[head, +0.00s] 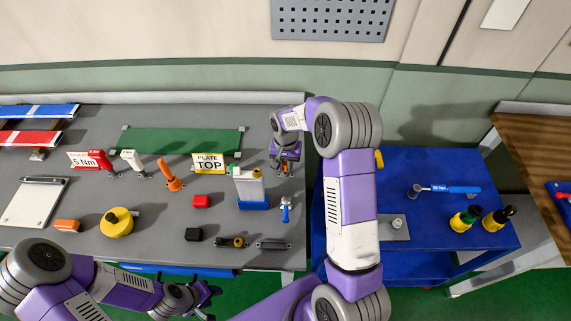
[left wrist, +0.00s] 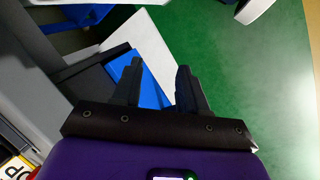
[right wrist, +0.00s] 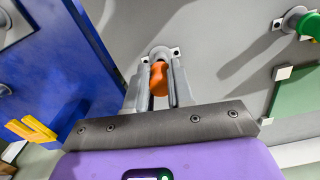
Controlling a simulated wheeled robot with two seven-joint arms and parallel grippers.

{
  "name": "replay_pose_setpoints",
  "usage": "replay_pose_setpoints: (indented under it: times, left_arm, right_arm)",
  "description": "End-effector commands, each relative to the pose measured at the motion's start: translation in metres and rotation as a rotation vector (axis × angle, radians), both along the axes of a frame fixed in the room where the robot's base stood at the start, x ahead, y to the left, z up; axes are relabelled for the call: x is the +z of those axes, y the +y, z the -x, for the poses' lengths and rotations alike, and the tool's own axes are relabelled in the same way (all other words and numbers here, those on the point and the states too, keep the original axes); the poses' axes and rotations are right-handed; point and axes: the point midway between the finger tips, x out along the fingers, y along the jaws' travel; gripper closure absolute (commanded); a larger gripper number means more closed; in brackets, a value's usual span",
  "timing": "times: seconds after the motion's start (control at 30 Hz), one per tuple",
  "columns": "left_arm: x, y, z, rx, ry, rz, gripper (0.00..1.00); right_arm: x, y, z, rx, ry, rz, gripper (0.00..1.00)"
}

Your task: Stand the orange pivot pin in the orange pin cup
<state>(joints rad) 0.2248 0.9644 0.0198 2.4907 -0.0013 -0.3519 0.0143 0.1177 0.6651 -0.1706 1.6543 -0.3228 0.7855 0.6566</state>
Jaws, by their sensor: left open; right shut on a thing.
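The orange pivot pin (right wrist: 158,78) is held between the fingers of my right gripper (right wrist: 158,75), shown in the right wrist view. Its rounded orange end faces the camera. A grey bolted cup-like fixture (right wrist: 160,51) shows just beyond the pin. I cannot tell whether the pin is inside it or only in front of it. In the head view my right gripper (head: 285,170) is low over the right rear of the grey bench. My left gripper (head: 205,294) is open and empty beyond the bench's front edge; its spread fingers show in the left wrist view (left wrist: 160,75).
A blue cart (head: 440,165) is to the right.

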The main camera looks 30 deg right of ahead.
Motion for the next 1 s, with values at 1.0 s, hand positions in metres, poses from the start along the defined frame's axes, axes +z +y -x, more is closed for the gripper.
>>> replay_pose_setpoints:
  times: [1.0]
  left_arm:
    - [-0.014,0.0,0.0,0.0,0.0,0.0,0.57]
  right_arm:
    - [-0.02,0.0,0.0,0.0,0.0,0.0,1.0]
